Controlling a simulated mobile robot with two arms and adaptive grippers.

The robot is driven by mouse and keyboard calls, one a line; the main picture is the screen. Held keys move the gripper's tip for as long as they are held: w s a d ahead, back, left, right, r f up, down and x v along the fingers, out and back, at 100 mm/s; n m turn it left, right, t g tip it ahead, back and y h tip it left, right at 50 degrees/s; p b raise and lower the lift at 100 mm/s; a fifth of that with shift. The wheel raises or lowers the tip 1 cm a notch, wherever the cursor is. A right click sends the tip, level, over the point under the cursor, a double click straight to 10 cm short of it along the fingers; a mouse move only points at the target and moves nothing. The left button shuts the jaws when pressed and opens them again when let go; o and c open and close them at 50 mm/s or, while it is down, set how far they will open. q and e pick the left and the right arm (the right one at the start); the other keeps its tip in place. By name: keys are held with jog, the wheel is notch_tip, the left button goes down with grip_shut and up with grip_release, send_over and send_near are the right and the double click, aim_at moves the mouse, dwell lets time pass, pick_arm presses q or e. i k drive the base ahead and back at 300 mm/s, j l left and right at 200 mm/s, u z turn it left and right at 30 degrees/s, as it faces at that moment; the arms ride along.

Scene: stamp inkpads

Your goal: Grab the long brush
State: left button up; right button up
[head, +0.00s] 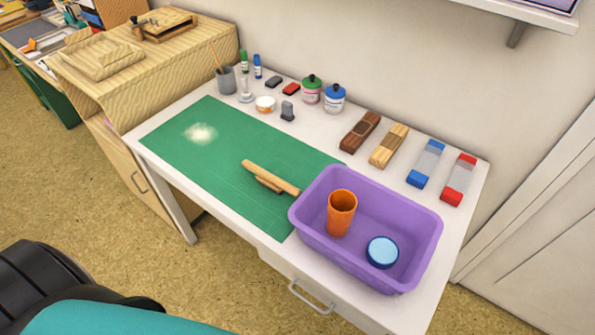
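A long, light wooden piece (271,177) lies diagonally on the green cutting mat (200,165), with a shorter brown part under its middle. Its right end is close to the purple bin. It could be a long brush, but I see no clear bristles. A thin stick or brush handle (215,54) stands tilted in a grey cup (226,80) at the table's back left; its lower end is hidden in the cup. Neither of my grippers shows in the head view.
A purple bin (328,254) holds an orange cup (341,212) and a blue round lid or tin (382,252). Jars, small bottles and inkpads (429,163) line the table's back. A pale powdery patch (200,133) marks the mat.

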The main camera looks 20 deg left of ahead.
aim_at(275, 184)
jog(key=j+z, duration=0.45)
jog(key=j, duration=0.4)
jog(key=j+z, duration=0.4)
jog(key=j, duration=0.45)
